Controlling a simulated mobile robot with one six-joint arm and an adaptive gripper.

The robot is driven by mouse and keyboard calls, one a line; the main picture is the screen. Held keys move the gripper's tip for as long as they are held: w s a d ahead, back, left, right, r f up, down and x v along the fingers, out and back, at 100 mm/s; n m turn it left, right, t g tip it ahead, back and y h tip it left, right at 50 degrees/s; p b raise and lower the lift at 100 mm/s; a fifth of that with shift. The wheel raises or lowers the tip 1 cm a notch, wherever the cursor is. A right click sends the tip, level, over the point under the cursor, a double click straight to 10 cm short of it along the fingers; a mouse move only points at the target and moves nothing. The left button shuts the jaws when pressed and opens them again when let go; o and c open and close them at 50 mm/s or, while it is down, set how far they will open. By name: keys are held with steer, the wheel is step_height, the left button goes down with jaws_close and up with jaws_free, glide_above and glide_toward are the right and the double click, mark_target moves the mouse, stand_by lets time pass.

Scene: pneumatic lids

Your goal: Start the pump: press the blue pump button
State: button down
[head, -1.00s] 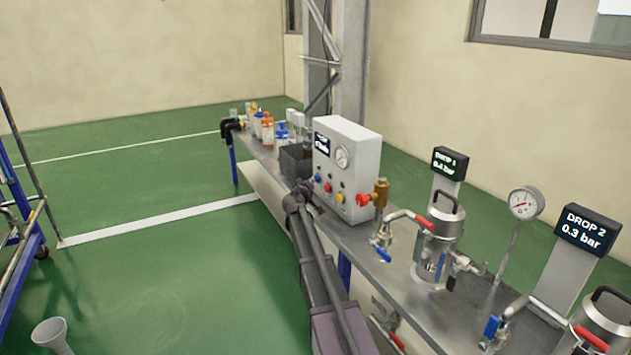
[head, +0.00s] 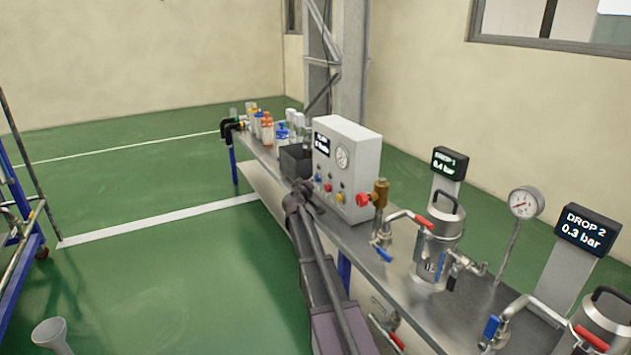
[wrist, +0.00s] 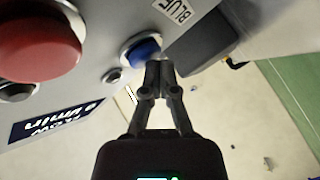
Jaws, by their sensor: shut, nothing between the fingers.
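My gripper (wrist: 160,72) is shut and empty. Its fingertips are right by the button's lower edge in the picture; I cannot tell whether they touch it. In the head view my gripper (head: 299,194) is in front of the box's left side.
A red button (wrist: 38,38) is left of the blue one in the wrist view. A dark container (head: 296,160) stands left of the box, with several bottles behind.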

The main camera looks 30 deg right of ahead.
steer(key=shift+d, duration=0.55)
stand_by(0.5)
steer(key=shift+a, duration=0.5)
steer(key=shift+s+a, duration=0.1)
steer(key=shift+a, duration=2.85)
steer(key=shift+s, duration=0.1)
steer(key=s+a+f+g+y+p, duration=0.2)
steer(key=s+a, duration=0.6)
steer(key=s, duration=0.5)
steer(key=s+a+f+m+g+y+p, duration=0.1)
steer(key=s+a+g+y+p, duration=0.4)
steer(key=s, duration=0.9)
steer(key=s+a+f+g+y+p, duration=0.3)
steer(key=s+a+f+g+y, duration=0.1)
steer(key=s+a, duration=0.7)
steer(key=s+g, duration=0.1)
steer(key=s, duration=0.2)
steer(key=shift+a+g+y, duration=0.15)
steer(key=shift+g+y, duration=0.15)
steer(key=shift+g, duration=0.1)
